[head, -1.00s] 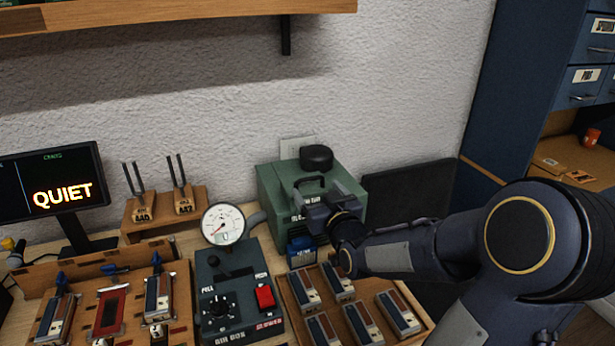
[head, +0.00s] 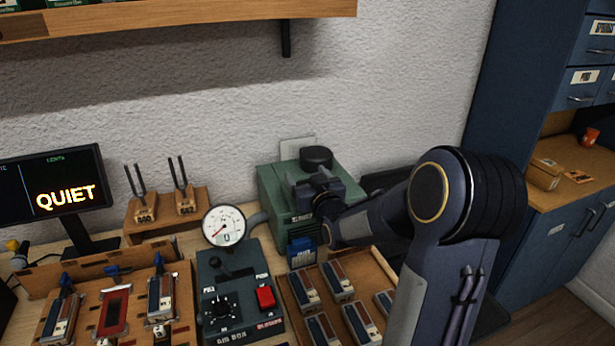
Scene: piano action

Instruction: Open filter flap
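My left gripper is not in view.
A dark air box (head: 238,300) with a red button and a round gauge (head: 224,226) stands left of the green box. A wooden tray (head: 290,301) of several small blocks lies in front. A blue item (head: 302,252) sits below my gripper. Tuning forks (head: 181,178) and a screen (head: 52,188) are left.

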